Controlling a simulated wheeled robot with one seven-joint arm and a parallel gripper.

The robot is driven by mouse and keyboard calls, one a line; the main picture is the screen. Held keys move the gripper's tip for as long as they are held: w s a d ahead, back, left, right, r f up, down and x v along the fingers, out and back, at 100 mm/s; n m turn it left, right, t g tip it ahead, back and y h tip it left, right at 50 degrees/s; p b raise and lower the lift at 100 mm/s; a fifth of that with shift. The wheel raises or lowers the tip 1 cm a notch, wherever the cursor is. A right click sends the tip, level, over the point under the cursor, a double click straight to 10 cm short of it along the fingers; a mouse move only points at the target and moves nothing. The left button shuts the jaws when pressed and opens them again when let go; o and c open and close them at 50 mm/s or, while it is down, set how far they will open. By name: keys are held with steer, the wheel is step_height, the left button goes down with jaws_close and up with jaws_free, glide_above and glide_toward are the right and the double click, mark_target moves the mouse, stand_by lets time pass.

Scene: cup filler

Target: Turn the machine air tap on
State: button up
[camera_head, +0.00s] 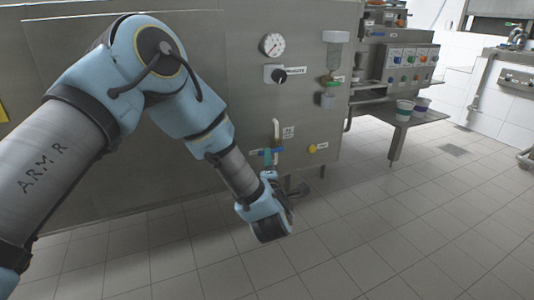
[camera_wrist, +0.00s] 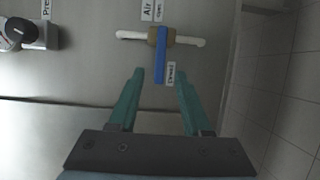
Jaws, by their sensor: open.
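The air tap has a blue lever handle (camera_wrist: 160,58) on a brass-coloured body (camera_wrist: 177,38) in a white pipe (camera_wrist: 132,35). The lever lies crosswise to the pipe, beside the "Closed" label (camera_wrist: 171,74).
The steel machine panel (camera_head: 230,75) carries a gauge (camera_head: 272,44), a black pressure knob (camera_head: 279,75) and a yellow button (camera_head: 311,148). A filter unit (camera_head: 333,75) hangs above right. Cups (camera_head: 404,110) stand on a side shelf. Tiled floor (camera_head: 400,230) is clear at right.

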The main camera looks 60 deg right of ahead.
steer(key=x, duration=0.5)
steer(key=shift+w+d, duration=0.25)
steer(key=shift+d, duration=0.05)
steer(key=shift+c, duration=0.3)
jaws_close()
stand_by(0.8)
